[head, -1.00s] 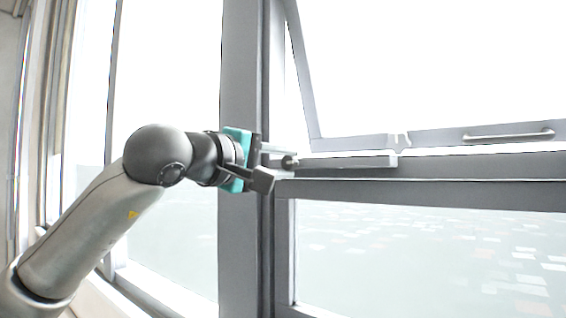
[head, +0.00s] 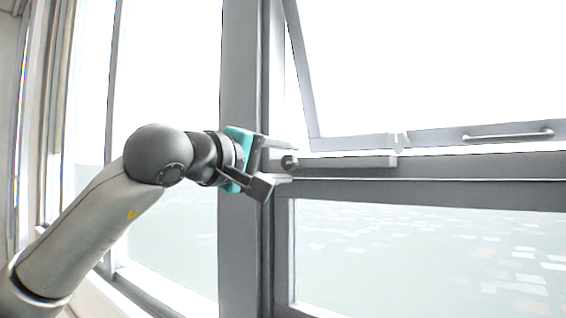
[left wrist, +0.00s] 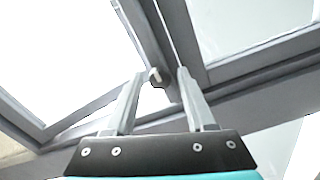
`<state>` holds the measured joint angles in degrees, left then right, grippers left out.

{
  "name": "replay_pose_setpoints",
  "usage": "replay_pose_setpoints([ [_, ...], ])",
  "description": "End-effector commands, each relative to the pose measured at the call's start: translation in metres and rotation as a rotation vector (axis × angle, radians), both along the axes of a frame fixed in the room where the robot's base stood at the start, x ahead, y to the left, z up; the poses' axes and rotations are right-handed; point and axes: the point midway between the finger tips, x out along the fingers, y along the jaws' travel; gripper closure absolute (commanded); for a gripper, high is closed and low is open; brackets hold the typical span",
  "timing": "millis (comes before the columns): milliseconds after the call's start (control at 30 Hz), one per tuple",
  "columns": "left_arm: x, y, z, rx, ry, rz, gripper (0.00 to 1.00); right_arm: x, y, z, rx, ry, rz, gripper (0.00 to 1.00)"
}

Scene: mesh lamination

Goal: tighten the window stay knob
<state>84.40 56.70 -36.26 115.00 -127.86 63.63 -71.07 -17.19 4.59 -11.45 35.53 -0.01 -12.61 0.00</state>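The window stay knob (head: 289,162) is a small, dark, round knob at the left end of the grey stay bar (head: 350,161), beside the window post. My left gripper (head: 291,164) is open, with one finger above the knob and one below it. In the left wrist view, the knob (left wrist: 155,77) shows between the tips of the open left gripper (left wrist: 161,75), nearer the left finger. A gap shows between the knob and the right finger. Whether the left finger touches the knob, I cannot tell. My right gripper is not in view.
A tilted-open window sash (head: 365,141) with a handle (head: 508,135) is above and right of the knob. A thick grey vertical post (head: 243,70) stands just behind my left gripper. A horizontal frame rail (head: 430,192) runs below the stay bar.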

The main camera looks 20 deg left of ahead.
Motion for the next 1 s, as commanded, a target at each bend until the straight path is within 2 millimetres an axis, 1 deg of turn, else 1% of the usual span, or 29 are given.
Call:
replay_pose_setpoints([
  [300, -0.001, 0.001, 0.000, -0.002, 0.000, 0.001, 0.37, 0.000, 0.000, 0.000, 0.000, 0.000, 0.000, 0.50],
  [433, -0.010, 0.004, 0.000, -0.002, -0.003, 0.002, 0.37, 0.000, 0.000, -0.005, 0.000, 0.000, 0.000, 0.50],
  [567, -0.033, 0.010, -0.001, 0.000, -0.005, 0.003, 0.37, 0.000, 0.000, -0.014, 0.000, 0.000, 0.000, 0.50],
  [800, -0.090, 0.026, -0.002, 0.000, -0.004, 0.005, 0.37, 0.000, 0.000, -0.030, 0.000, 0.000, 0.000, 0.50],
  [900, -0.111, 0.031, -0.001, 0.000, -0.004, 0.005, 0.37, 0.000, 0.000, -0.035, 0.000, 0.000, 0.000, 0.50],
  [1000, -0.127, 0.035, -0.001, -0.001, -0.002, 0.003, 0.37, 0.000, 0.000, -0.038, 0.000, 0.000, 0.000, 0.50],
])
